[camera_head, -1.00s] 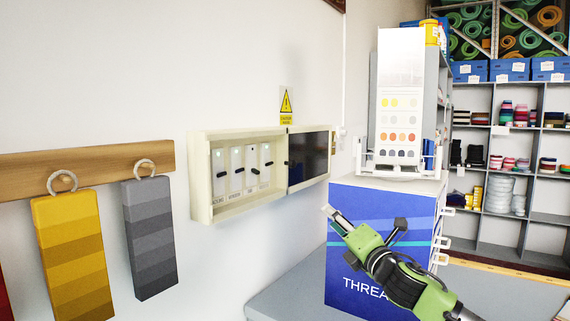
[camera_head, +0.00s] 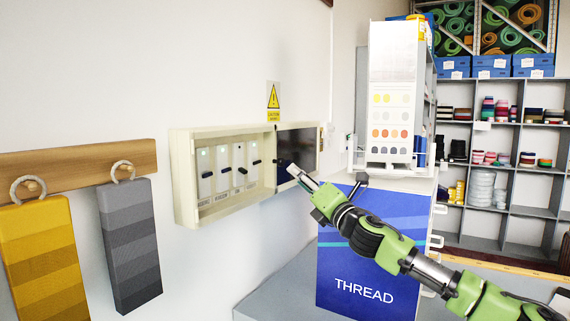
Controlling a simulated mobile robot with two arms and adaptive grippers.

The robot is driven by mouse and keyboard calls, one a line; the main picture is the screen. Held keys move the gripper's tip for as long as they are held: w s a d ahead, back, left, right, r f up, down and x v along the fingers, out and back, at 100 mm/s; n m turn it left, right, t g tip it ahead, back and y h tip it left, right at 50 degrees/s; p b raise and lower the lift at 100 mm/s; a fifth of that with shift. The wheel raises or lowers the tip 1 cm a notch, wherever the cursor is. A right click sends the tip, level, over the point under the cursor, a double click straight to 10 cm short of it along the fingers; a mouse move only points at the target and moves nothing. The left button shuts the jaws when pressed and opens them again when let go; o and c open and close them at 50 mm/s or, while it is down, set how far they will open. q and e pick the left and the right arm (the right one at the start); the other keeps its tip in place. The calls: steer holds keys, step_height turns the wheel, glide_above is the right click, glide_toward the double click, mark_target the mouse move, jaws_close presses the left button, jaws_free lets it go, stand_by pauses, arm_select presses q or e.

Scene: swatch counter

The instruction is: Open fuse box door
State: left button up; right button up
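The fuse box (camera_head: 184,190) is a cream case on the white wall, left of centre. Its front is uncovered, showing several white switch units (camera_head: 222,172) with dark levers. The fuse box door (camera_head: 298,143), a dark panel in a cream frame, stands swung open at the box's right side. My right gripper (camera_head: 293,171), on a green and black arm from the lower right, is in front of the door's lower part and hides some of it. I cannot tell whether it touches the door or whether its fingers are apart. My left gripper is out of view.
A blue THREAD box (camera_head: 365,291) with a white colour-card stand (camera_head: 395,95) on top is right of the fuse box, behind my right arm. Grey (camera_head: 130,245) and yellow (camera_head: 42,262) swatches hang at left. A yellow warning sign (camera_head: 273,96) is above the fuse box.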

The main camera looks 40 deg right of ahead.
mark_target(283, 163)
steer(key=p+x, duration=0.6)
steer(key=x, duration=0.1)
steer(key=shift+w+d+r+p, duration=0.1)
steer(key=shift+w+r+p, duration=0.1)
steer(key=shift+p, duration=0.15)
arm_select(q)
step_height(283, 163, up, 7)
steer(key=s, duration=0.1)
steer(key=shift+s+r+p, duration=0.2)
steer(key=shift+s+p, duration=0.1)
steer(key=shift+p, duration=0.05)
arm_select(e)
steer(key=shift+w, duration=0.7)
jaws_close()
